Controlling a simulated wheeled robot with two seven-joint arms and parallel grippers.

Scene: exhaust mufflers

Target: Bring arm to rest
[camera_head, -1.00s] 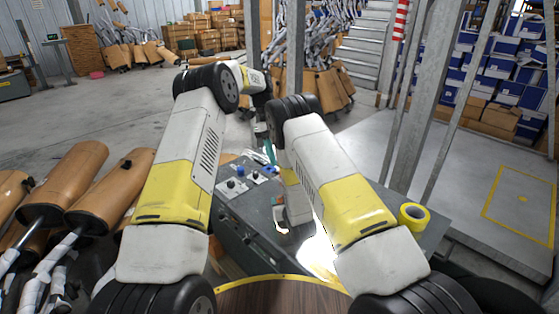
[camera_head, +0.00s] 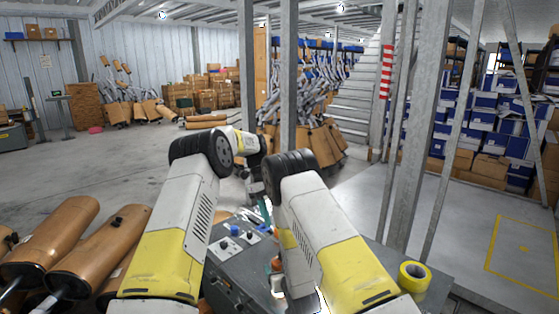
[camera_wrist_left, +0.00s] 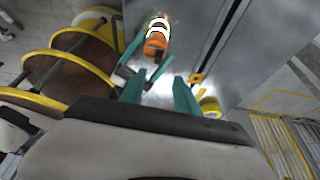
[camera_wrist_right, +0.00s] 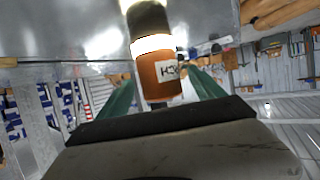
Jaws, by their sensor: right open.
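My left gripper (camera_head: 264,207) shows only as a teal finger beyond the raised arms in the head view. In the left wrist view its two teal fingers (camera_wrist_left: 160,82) stand apart with nothing between the tips. An orange cylinder with white bands (camera_wrist_left: 157,40) shows beyond them, above the grey metal surface in the picture. My right gripper (camera_wrist_right: 160,88) has its teal fingers apart in the right wrist view. The orange cylinder with a lettered label (camera_wrist_right: 155,75) shows between them; I cannot tell whether they touch. In the head view my right forearm mostly hides the right gripper.
A grey workbench (camera_head: 225,265) with small knobs lies beneath my arms. A yellow tape roll (camera_head: 414,277) sits at its right. Copper-coloured mufflers (camera_head: 55,235) lie at the left. Grey posts (camera_head: 420,130) stand beyond the bench.

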